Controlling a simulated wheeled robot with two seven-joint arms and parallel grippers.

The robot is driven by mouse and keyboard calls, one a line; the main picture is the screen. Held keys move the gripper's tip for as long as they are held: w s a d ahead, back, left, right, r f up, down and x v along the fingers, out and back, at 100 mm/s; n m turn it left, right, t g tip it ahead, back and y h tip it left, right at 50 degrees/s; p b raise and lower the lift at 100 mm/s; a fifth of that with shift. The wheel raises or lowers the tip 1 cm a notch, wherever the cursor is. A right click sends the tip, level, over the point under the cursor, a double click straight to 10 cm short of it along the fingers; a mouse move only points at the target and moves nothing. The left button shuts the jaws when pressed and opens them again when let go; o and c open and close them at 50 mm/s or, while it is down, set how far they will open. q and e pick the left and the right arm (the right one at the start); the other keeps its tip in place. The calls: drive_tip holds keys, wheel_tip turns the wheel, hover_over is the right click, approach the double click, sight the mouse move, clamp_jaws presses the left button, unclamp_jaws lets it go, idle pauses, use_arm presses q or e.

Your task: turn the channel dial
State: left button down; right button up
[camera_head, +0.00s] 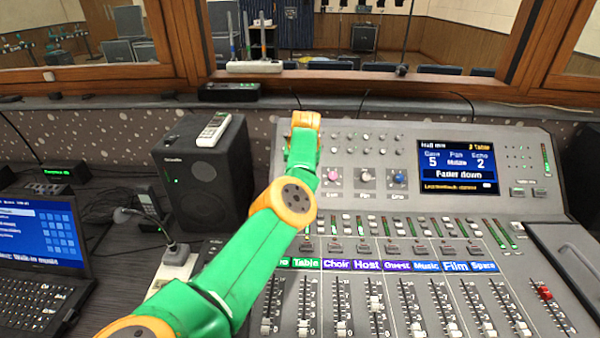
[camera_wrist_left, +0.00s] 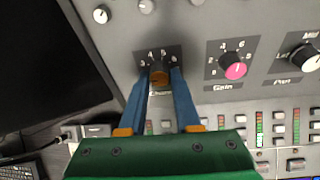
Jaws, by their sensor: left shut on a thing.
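In the head view, my green and orange left arm reaches over the mixing desk (camera_head: 520,240) and hides the dial. The display (camera_head: 458,166) there reads "Table", with gain 5, pan middle, echo 2 and "Fader down". My right gripper is not in view.
Right of the dial are the pink gain knob (camera_head: 333,175), the white pan knob (camera_head: 366,176) and the blue echo knob (camera_head: 399,178). Faders (camera_head: 376,305) line the front. A black speaker (camera_head: 205,170) and a laptop (camera_head: 40,250) stand left of the desk.

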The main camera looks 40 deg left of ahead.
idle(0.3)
use_arm(q)
drive_tip(key=c, duration=0.6)
unclamp_jaws()
drive_tip(key=shift+r, duration=0.1)
drive_tip(key=b+v, duration=0.2)
drive_tip(key=v, duration=0.5)
drive_tip(key=shift+b, duration=0.3)
